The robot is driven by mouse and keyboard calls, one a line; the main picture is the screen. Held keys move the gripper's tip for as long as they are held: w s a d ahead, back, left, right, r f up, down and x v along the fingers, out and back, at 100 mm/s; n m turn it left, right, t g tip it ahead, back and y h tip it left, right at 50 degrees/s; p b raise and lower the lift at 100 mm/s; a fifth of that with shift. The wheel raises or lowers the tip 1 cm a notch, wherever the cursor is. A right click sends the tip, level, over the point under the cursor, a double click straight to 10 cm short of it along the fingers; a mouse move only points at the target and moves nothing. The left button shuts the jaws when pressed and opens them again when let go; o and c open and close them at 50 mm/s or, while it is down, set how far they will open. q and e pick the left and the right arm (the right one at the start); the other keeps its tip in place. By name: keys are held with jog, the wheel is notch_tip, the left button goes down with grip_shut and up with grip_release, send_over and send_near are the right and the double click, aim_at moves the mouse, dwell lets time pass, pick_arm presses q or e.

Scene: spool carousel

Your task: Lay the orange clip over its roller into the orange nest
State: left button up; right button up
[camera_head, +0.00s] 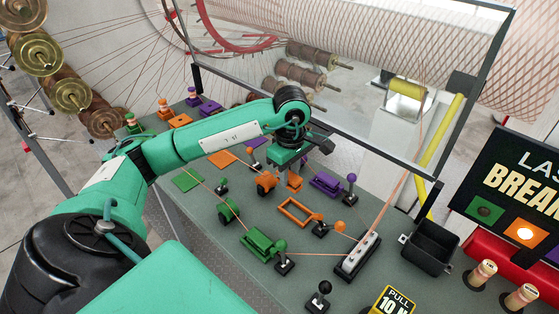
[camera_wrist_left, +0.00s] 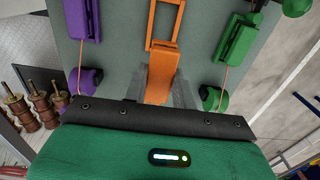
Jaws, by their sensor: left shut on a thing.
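My left gripper (camera_head: 291,165) is shut on the orange clip (camera_head: 294,183), seen just below its jaws. In the left wrist view the clip (camera_wrist_left: 161,74) sits between the two grey fingers (camera_wrist_left: 162,97). The orange nest (camera_head: 299,212), an open rectangular frame, lies on the bench in front of the clip. In the wrist view the nest (camera_wrist_left: 164,27) is just beyond the clip's far end; whether they touch is unclear. The orange roller (camera_head: 265,184) stands left of the clip in the head view; it is not clearly visible in the wrist view. My right gripper is not in view.
A purple clip (camera_head: 327,184) lies to the right and a green clip (camera_head: 258,242) to the front left. A black bin (camera_head: 430,246) is at right.

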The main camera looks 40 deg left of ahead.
aim_at(299, 182)
pick_arm(q)
jog(key=d+p, duration=0.1)
jog(key=d, duration=0.2)
jog(key=shift+s+d+f, duration=0.15)
jog(key=shift+d, duration=0.05)
jog(key=f+b, duration=0.5)
jog(key=shift+a, duration=0.2)
notch_tip(299, 182, down, 2)
jog(key=shift+f+b, duration=0.1)
jog(key=shift+b, duration=0.95)
jog(key=shift+f, duration=0.15)
jog(key=shift+f+b, duration=0.8)
jog(key=shift+b, duration=0.25)
jog(key=o, duration=1.1)
